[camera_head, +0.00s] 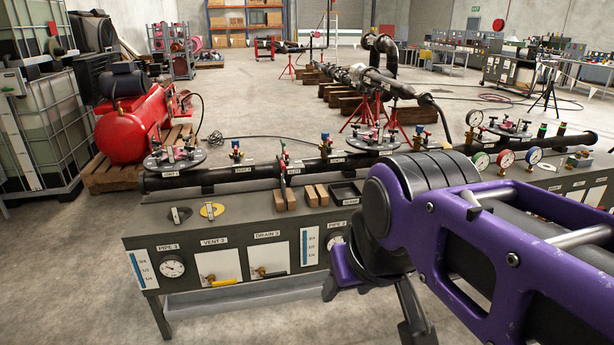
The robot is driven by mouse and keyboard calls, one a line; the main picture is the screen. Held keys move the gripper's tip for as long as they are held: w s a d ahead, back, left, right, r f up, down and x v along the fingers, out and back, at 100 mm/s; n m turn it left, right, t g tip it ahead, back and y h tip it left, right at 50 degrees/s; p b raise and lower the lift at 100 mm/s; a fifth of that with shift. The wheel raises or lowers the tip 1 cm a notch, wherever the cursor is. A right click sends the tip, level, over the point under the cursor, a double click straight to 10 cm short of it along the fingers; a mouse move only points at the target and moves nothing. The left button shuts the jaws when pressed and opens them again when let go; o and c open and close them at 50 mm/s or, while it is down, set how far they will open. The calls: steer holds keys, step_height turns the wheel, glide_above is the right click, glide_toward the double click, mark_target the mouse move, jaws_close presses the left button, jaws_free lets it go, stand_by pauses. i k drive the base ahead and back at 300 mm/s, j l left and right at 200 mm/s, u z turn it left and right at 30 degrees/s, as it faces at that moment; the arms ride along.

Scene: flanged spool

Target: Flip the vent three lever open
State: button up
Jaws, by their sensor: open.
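The vent three lever (222,283) is a yellow handle on a small brass valve. It lies about level, pointing right, at the bottom of the white VENT 3 plate (218,264) on the bench's front panel. Beside it, the DRAIN 3 lever (272,274) has a dark handle on a similar plate. My gripper (410,312) hangs below my purple arm at the lower right, well right of the vent three lever and apart from it. Its dark finger points down, with nothing seen in it; the rest is partly hidden by my arm.
A round gauge (173,266) sits left of the vent plate. The floor before the panel's left part is clear.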

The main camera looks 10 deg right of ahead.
mark_target(211, 279)
steer(key=z, duration=1.2)
steer(key=j, duration=0.15)
steer(key=j+u, duration=0.1)
steer(key=j, duration=0.35)
steer(key=i+j+u, duration=0.15)
steer(key=j, duration=0.25)
steer(key=i+j+u, duration=0.1)
steer(key=j, duration=0.3)
steer(key=i+j+u, duration=0.15)
steer(key=j, duration=0.3)
steer(key=i+j+u, duration=0.1)
steer(key=j, duration=0.3)
steer(key=i+j+u, duration=0.15)
steer(key=j, duration=0.2)
steer(key=i+j+u, duration=0.1)
steer(key=j, duration=0.25)
steer(key=i+j+u, duration=0.15)
steer(key=i+j, duration=0.15)
steer(key=i+j+u, duration=0.25)
steer(key=k+j, duration=0.05)
steer(key=k, duration=0.05)
